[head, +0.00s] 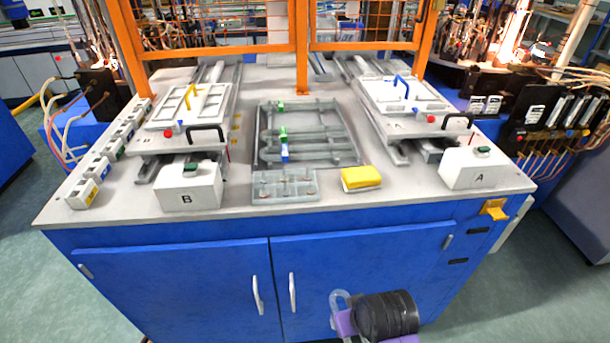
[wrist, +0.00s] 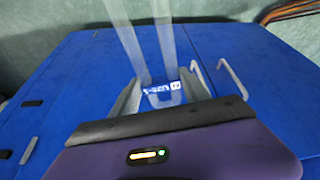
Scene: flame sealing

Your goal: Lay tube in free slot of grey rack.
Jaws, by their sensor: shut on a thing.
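My gripper (wrist: 162,98) is shut on a clear U-shaped tube (wrist: 160,35), whose two legs run up and away from the jaws in the wrist view. A blue-and-white label (wrist: 172,87) shows on it between the fingers. In the head view the tube (head: 340,298) shows as a small clear loop low in front of the blue cabinet, apart from the rack. The grey rack (head: 352,140) lies in the middle of the worktop. Tubes with green tags (head: 283,133) and a blue tag (head: 284,153) lie in it. I cannot tell clearly which slot is free.
A small grey tray (head: 262,196) and a yellow sponge (head: 361,178) lie in front of the rack. Box B (head: 188,190) and a left fixture (head: 190,105) flank it, with box A (head: 478,168) and a right fixture (head: 405,95) opposite. Orange posts (head: 302,50) stand behind.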

